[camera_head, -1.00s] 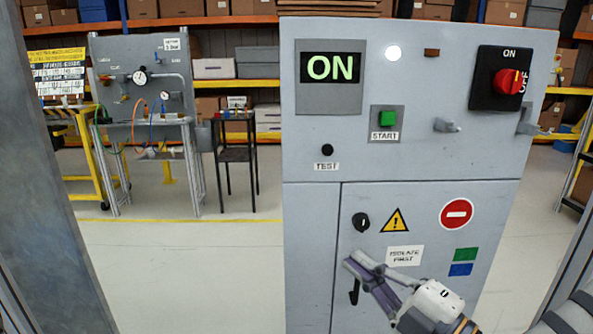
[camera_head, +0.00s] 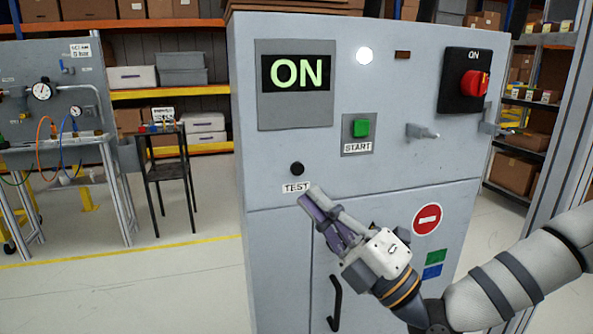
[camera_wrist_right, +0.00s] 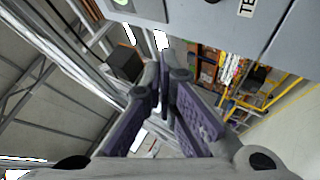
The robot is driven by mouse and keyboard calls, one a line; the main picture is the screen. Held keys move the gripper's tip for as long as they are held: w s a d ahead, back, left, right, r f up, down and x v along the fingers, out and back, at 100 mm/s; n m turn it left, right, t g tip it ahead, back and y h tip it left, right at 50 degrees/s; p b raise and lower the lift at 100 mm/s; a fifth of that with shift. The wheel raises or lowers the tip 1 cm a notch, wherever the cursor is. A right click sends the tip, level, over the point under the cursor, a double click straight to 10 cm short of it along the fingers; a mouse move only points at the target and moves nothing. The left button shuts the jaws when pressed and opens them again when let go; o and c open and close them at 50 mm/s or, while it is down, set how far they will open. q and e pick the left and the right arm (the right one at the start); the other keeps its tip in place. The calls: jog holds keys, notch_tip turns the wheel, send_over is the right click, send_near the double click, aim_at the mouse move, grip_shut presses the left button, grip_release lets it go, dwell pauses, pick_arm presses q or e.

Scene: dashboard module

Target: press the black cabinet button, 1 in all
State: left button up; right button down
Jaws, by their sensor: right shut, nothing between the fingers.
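The black cabinet button (camera_head: 297,169) is on the grey cabinet front (camera_head: 400,160), just above a label reading TEST (camera_head: 296,187). The label shows in part at the top of the right wrist view (camera_wrist_right: 247,6); the black button is not seen there. My right gripper (camera_head: 310,193) is shut and empty. In the head view its fingertips show just below and right of the button, by the TEST label. I cannot tell how far they are from the panel. In the right wrist view the fingers (camera_wrist_right: 165,72) point up beneath the cabinet panel. My left gripper is not in view.
A green START button (camera_head: 361,128), a lit ON display (camera_head: 297,76), a white lamp (camera_head: 364,56) and a red rotary switch (camera_head: 474,83) are also on the cabinet. A dark handle (camera_head: 335,304) is on the lower door. A black side table (camera_head: 165,165) stands left on open floor.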

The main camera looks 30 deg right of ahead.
aim_at(298, 169)
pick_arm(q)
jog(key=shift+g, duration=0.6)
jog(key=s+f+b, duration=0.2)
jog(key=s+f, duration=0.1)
pick_arm(e)
jog(key=w, duration=0.2)
jog(key=w+d, duration=0.1)
jog(key=w, duration=0.4)
jog(key=shift+w+d+f, duration=0.1)
jog(key=shift+w+d, duration=0.15)
jog(key=shift+d, duration=0.15)
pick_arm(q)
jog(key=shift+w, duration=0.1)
pick_arm(e)
jog(key=shift+w+d, duration=0.1)
jog(key=shift+w, duration=0.3)
